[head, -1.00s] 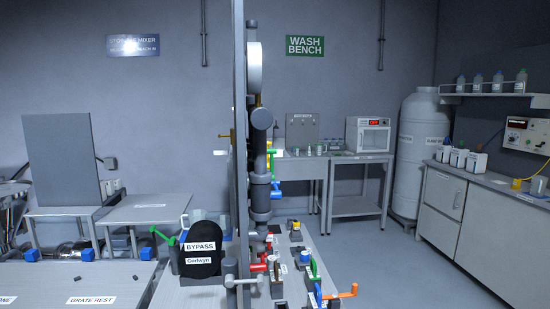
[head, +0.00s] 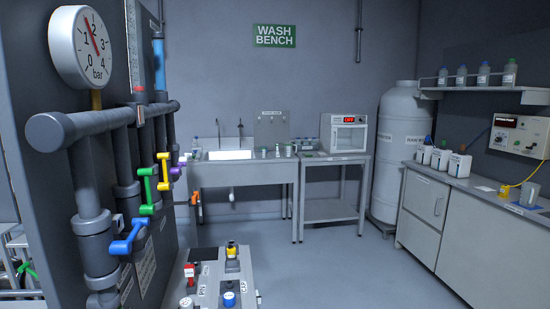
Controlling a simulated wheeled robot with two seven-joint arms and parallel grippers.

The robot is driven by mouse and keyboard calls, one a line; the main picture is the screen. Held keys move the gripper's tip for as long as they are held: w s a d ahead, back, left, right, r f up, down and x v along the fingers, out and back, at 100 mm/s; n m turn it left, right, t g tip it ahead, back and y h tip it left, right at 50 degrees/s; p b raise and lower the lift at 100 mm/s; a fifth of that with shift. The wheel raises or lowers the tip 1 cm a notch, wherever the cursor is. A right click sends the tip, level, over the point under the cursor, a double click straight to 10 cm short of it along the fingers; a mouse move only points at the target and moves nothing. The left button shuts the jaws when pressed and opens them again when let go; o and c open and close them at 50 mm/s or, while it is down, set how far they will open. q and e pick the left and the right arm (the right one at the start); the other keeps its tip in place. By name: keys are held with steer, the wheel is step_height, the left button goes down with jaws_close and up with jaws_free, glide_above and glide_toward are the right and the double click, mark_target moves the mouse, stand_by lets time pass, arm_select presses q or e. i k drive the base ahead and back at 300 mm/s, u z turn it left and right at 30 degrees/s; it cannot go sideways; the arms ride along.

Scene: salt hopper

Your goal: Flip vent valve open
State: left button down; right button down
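An orange handle (head: 195,197) shows farther back. I cannot tell which one is the vent valve; the panel labels are too small to read. A round pressure gauge (head: 84,48) marked bar is on top of the manifold. Neither of my grippers is in view.
A low bench (head: 244,285) with red, yellow and blue-topped fittings stands at the bottom centre. A sink bench (head: 240,172), a side table (head: 338,160), a white tank (head: 402,150) and a counter (head: 420,207) line the back and right. The floor between is clear.

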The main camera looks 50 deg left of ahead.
mark_target(183, 159)
steer(key=u, duration=0.1)
steer(key=i, duration=1.75)
steer(key=u, duration=1.75)
steer(key=i, duration=0.85)
steer(key=u, duration=0.75)
